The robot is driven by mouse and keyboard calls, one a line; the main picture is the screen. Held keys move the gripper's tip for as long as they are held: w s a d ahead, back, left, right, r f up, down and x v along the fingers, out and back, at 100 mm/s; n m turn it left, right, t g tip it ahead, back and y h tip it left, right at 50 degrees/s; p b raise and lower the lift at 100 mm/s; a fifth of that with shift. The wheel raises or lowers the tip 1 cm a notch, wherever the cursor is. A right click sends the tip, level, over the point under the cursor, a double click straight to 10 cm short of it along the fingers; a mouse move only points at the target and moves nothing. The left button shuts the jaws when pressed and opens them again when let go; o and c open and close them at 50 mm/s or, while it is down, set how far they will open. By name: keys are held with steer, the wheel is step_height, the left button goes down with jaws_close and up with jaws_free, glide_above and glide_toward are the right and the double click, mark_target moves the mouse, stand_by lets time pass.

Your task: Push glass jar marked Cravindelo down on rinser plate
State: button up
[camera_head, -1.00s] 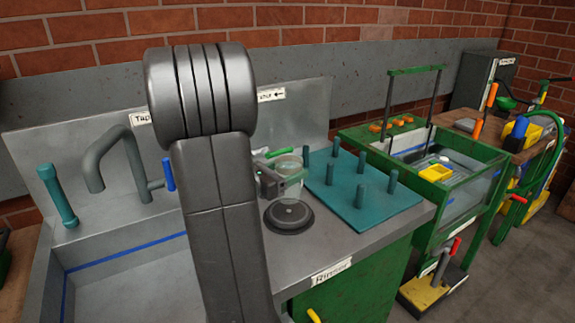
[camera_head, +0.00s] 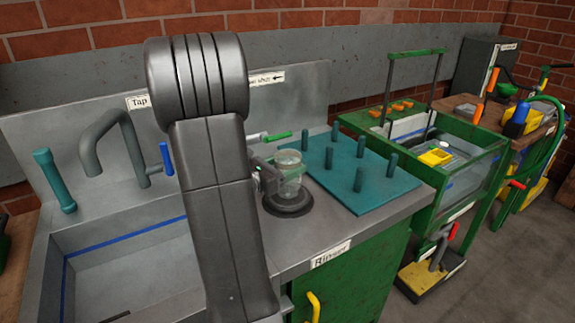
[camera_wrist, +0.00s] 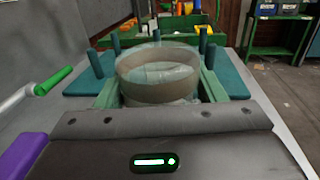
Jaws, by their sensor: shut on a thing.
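The glass jar (camera_head: 289,178) is upright over the round dark rinser plate (camera_head: 288,203) in the head view. Its lower end is at the plate; I cannot tell whether it presses on it. My gripper (camera_head: 268,175) is shut on the jar from the left, largely behind my own arm in the head view. In the wrist view the jar (camera_wrist: 158,75) stands between the two green fingers of my gripper (camera_wrist: 160,92). No name can be read on the jar.
A teal peg board (camera_head: 362,178) stands right of the plate. A green-handled lever (camera_head: 277,136) is behind the jar. The sink (camera_head: 120,265) with a grey tap (camera_head: 100,135) lies left. A green-framed tank (camera_head: 470,175) stands further right.

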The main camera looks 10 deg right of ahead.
mark_target(287, 155)
steer(key=shift+f+b, duration=1.05)
steer(key=shift+b, duration=0.6)
steer(key=shift+r, duration=0.1)
stand_by(2.4)
steer(key=shift+r+p, duration=0.75)
steer(key=shift+r, duration=2.75)
